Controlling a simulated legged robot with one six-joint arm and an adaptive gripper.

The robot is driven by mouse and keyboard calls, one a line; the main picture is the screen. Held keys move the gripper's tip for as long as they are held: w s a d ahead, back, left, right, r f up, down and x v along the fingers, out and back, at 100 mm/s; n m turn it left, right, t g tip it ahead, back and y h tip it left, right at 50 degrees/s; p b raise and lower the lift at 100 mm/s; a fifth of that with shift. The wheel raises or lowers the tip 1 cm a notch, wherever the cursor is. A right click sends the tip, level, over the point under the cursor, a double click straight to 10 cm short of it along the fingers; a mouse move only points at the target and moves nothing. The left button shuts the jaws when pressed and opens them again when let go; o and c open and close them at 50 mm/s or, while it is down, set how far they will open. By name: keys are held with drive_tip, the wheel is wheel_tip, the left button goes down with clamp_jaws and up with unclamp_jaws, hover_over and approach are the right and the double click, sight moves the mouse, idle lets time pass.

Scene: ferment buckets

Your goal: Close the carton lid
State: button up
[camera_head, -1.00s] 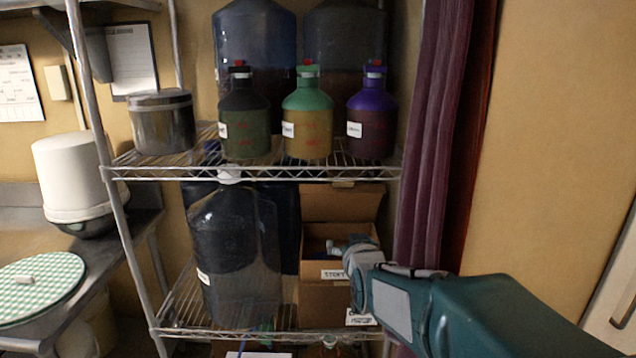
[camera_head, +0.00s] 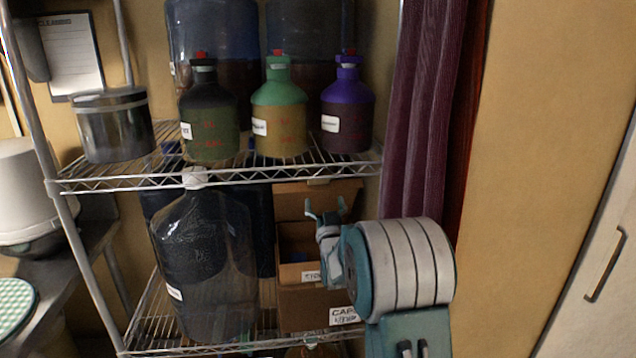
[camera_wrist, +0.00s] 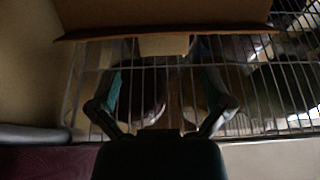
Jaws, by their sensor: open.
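The brown carton (camera_head: 298,272) stands on the lower shelf and is open at the top. Its lid (camera_head: 288,203) stands raised at the back, under the upper shelf. My gripper (camera_head: 326,207) is open and empty, fingers pointing up, in front of the lid's right part. It hides some of the lid and the carton's right side. In the wrist view the two fingers (camera_wrist: 160,85) are spread apart. A brown panel (camera_wrist: 160,18), apparently the lid, lies beyond them at the top. I cannot tell whether a finger touches it.
A large dark jug (camera_head: 205,260) stands close on the left. The wire upper shelf (camera_head: 230,176) with several bottles is just above. A purple curtain (camera_head: 425,110) hangs on the right.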

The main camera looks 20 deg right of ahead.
sight(319, 182)
drive_tip(key=x, duration=0.5)
drive_tip(key=shift+w+a+r, duration=0.1)
drive_tip(key=shift+w+a, duration=0.15)
drive_tip(key=shift+w+r, duration=0.3)
drive_tip(key=shift+w, duration=0.25)
drive_tip(key=shift+w+d, duration=0.1)
drive_tip(key=shift+d, duration=0.05)
drive_tip(key=shift+d, duration=0.1)
drive_tip(key=c, duration=1.1)
